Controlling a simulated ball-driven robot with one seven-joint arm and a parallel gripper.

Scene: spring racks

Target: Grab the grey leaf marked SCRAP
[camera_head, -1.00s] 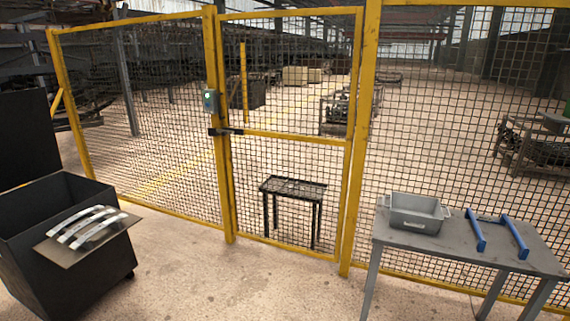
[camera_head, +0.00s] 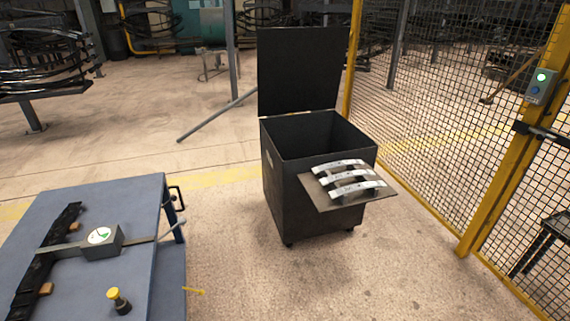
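Three curved grey leaves lie side by side on a flat shelf (camera_head: 316,190) at the front of a black wheeled bin. They are the back leaf (camera_head: 338,166), the middle leaf (camera_head: 345,177) and the front leaf (camera_head: 357,189). Marks on them are too small to read, so I cannot tell which one says SCRAP. My gripper is not in view.
The black bin (camera_head: 290,205) stands open, its lid (camera_head: 302,70) upright. A blue bench (camera_head: 130,205) at the left holds a dark leaf (camera_head: 42,265), a gauge (camera_head: 101,237) and a yellow-topped knob (camera_head: 117,300). Yellow-framed mesh fencing (camera_head: 440,110) runs along the right. Floor between bench and bin is clear.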

